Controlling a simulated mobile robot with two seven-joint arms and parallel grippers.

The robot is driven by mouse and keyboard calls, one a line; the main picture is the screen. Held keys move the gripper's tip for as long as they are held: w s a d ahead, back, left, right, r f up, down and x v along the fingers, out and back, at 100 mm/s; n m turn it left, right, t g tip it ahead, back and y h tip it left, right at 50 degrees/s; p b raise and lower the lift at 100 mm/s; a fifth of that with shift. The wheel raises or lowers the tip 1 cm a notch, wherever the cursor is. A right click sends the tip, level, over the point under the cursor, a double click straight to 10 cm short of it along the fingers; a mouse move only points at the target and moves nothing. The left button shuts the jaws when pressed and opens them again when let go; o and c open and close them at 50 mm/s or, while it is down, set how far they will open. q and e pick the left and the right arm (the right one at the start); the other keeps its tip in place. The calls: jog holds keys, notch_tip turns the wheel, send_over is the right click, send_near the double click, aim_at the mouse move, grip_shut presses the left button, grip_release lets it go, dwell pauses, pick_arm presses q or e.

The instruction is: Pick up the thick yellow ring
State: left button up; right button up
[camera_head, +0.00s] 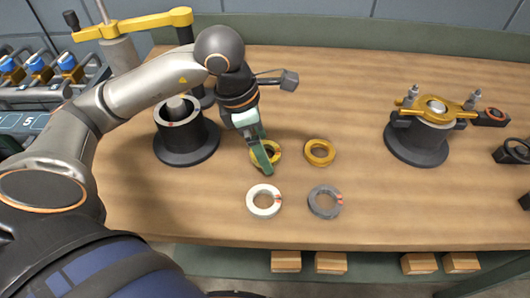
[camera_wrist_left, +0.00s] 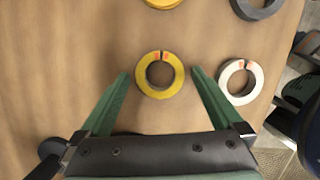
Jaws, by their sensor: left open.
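Two yellow rings lie flat on the wooden table in the head view, a left one (camera_head: 277,156) and a right one (camera_head: 310,153). I cannot tell for sure which is the thicker. My left gripper (camera_head: 264,150) is open, pointing down over the left yellow ring and partly hiding it. In the left wrist view this ring (camera_wrist_left: 147,83), with a slit and orange-red marks, sits between the two green fingers, with a gap on both sides. The right yellow ring (camera_wrist_left: 163,3) shows cut off at the top edge there. My right gripper is not seen.
A white split ring (camera_head: 252,204) and a grey split ring (camera_head: 314,206) lie nearer the table's front edge. A dark round casing (camera_head: 186,146) stands left of the gripper. A casing with a yellow clamp (camera_head: 417,143) stands at right. The table between is clear.

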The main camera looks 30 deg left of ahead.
pick_arm(q)
jog(key=shift+f, duration=0.1)
jog(key=c, duration=1.2)
jog(key=shift+c, duration=0.2)
